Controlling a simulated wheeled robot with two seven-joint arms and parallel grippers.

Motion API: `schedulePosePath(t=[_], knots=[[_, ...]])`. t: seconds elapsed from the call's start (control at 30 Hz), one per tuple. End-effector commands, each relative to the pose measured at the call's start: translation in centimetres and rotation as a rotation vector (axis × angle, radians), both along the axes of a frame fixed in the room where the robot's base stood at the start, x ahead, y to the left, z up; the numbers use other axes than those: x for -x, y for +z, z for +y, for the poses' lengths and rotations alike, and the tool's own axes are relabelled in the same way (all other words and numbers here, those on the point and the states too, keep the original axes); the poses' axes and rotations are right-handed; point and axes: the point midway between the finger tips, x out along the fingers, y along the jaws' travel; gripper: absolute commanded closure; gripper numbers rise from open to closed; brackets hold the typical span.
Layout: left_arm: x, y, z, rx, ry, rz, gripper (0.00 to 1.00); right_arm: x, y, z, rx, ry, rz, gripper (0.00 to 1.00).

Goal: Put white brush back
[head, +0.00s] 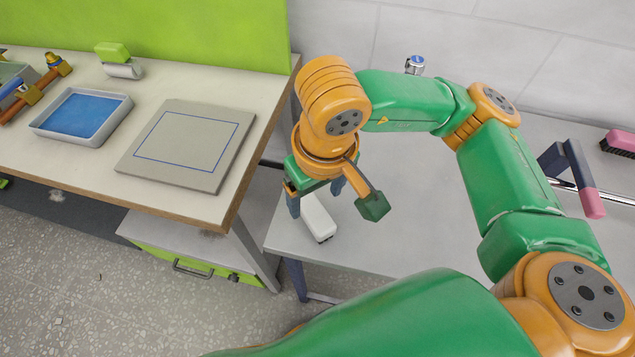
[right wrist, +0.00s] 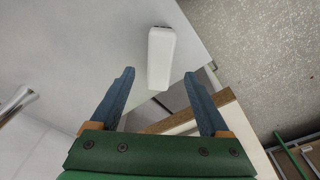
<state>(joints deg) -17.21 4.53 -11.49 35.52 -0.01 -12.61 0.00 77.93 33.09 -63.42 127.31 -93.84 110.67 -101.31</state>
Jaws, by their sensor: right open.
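The white brush (head: 318,220) lies on the grey table (head: 400,240), close to its left corner beside the wooden-topped bench. In the right wrist view the white brush (right wrist: 160,58) shows as a smooth white block, between and beyond the fingertips. My right gripper (head: 314,196) points down over the brush, its blue fingers spread apart. In the right wrist view the gripper (right wrist: 158,73) is open with nothing held. The brush's underside is hidden. My left gripper is not in view.
The bench (head: 90,180) holds a blue-lined tray (head: 124,112), a grey board with a blue outline (head: 226,168) and a green-and-white item (head: 112,52). A pink brush (head: 619,141) and a pink-tipped tool (head: 593,203) are at right. A green panel (head: 170,30) stands behind the bench.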

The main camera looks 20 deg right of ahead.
Motion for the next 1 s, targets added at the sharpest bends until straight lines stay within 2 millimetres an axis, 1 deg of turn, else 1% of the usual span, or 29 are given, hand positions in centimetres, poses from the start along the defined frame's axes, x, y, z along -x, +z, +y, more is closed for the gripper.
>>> schedulePosePath(t=[0.03,0.1,0.23,0.33,0.7,0.77,0.9,1.0], knots=[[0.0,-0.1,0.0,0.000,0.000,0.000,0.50,0.0,1.2,0.0,-0.002,-0.001,-0.007,0.21],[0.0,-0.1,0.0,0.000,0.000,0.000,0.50,0.2,2.6,0.0,-0.002,-0.001,-0.005,0.21],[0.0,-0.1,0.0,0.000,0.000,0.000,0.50,0.5,4.1,-0.1,-0.001,-0.002,-0.002,0.21],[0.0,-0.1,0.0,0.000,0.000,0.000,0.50,0.6,4.4,-0.1,-0.001,-0.002,0.001,0.21],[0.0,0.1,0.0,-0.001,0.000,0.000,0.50,0.6,4.5,-0.1,-0.001,-0.002,0.001,0.21],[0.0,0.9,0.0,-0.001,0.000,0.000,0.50,0.5,5.4,-0.1,-0.001,-0.002,0.001,0.21],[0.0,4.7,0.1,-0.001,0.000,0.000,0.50,0.5,9.2,-0.1,-0.001,-0.002,0.001,0.21],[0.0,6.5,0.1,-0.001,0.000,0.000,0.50,0.5,11.0,-0.1,0.000,-0.002,0.001,0.21]])
